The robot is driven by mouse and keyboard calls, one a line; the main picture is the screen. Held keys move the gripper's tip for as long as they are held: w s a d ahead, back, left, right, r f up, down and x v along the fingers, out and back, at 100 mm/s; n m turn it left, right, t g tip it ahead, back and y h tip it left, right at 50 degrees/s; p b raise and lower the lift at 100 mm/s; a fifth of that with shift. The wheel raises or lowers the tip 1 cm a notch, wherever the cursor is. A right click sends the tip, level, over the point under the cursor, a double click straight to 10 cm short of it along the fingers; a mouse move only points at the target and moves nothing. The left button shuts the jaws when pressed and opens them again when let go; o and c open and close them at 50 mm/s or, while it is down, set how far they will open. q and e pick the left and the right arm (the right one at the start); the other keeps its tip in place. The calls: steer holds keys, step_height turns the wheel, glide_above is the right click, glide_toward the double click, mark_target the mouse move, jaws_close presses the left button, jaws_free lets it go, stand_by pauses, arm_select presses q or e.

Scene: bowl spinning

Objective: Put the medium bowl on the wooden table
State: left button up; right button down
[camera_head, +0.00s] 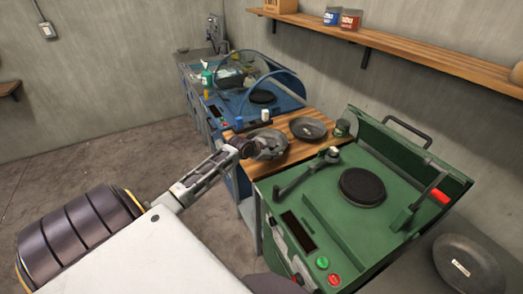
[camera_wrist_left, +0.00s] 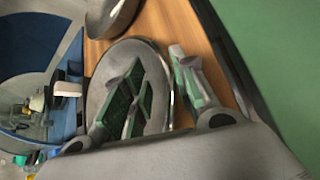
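A grey metal bowl (camera_head: 271,150) is at the left end of the wooden table (camera_head: 258,170), partly hidden by my left gripper (camera_head: 244,147). In the left wrist view this bowl (camera_wrist_left: 104,82) is under the open green-padded fingers of my left gripper (camera_wrist_left: 157,75). One finger is over the bowl's inside, the other beyond its right rim. I cannot tell whether they touch it. A second grey bowl (camera_head: 307,128) sits farther back on the table and shows at the top of the wrist view (camera_wrist_left: 112,14). Which bowl is the medium one is unclear. My right gripper is out of view.
A green machine (camera_head: 330,205) with a dark round disc (camera_head: 362,186) adjoins the table. A blue machine (camera_head: 285,82) stands behind. A larger labelled bowl (camera_head: 468,266) is at the lower right. A wooden shelf (camera_head: 420,52) runs along the wall.

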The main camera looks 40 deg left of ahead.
arm_select(q)
steer(key=v, duration=1)
steer(key=shift+s+r, duration=0.25)
steer(key=shift+s, duration=0.1)
stand_by(0.8)
